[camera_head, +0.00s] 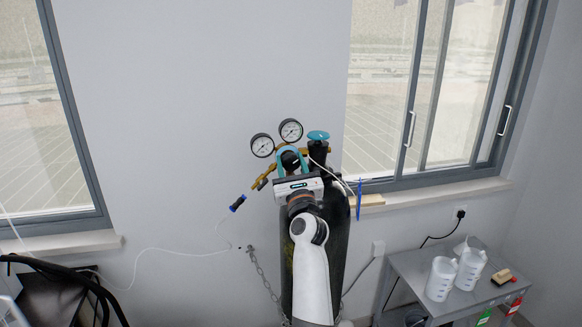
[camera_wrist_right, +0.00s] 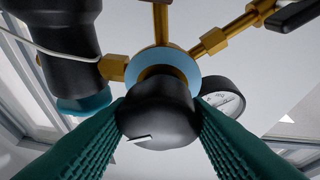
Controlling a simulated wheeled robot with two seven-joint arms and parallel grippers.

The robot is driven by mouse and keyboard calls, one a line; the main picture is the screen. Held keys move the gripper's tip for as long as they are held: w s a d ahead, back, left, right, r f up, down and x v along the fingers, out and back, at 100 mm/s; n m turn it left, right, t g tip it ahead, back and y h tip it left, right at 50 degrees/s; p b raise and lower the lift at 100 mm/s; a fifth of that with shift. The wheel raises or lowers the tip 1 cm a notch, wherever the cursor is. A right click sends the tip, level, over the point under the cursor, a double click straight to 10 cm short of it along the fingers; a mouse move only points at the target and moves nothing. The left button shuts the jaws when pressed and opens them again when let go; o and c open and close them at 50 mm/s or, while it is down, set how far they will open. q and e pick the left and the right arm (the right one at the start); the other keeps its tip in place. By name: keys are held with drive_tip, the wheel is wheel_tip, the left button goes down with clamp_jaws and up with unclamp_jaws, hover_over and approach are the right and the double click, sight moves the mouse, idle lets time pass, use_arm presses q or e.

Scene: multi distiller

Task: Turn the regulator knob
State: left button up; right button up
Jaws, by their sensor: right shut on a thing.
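The regulator knob (camera_wrist_right: 158,112) is black and rounded with a small white mark, and sits on a brass stem with a blue collar in the right wrist view. The fingers of my right gripper (camera_wrist_right: 160,106) are dark green, one on each side of the knob, and are shut on it. In the head view my right gripper (camera_head: 290,156) is at the brass regulator on top of a dark gas cylinder (camera_head: 334,238), and its fingers and arm hide part of both. My left gripper is not in view.
Two gauges (camera_head: 262,145) (camera_head: 291,131) and a blue-topped valve (camera_head: 318,135) crowd the knob. A thin white hose (camera_head: 166,252) and a chain (camera_head: 262,272) hang nearby. A grey table (camera_head: 408,264) with white jugs (camera_head: 441,278) stands at right.

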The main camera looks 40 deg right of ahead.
drive_tip(key=n+y, duration=0.1)
drive_tip(key=n, duration=0.1)
drive_tip(key=shift+n+t+b, duration=0.3)
drive_tip(key=shift+t, duration=0.1)
drive_tip(key=n+y, duration=0.2)
drive_tip(key=n, duration=0.2)
drive_tip(key=shift+d+t, duration=0.1)
drive_tip(key=shift+t, duration=0.2)
drive_tip(key=n+y, duration=0.2)
drive_tip(key=n, duration=0.1)
drive_tip(key=shift+s+r+n, duration=0.1)
drive_tip(key=shift+n, duration=0.3)
drive_tip(key=shift+n+y, duration=0.9)
drive_tip(key=shift+n, duration=1.1)
drive_tip(key=o, duration=0.8)
drive_tip(key=shift+o, duration=0.8)
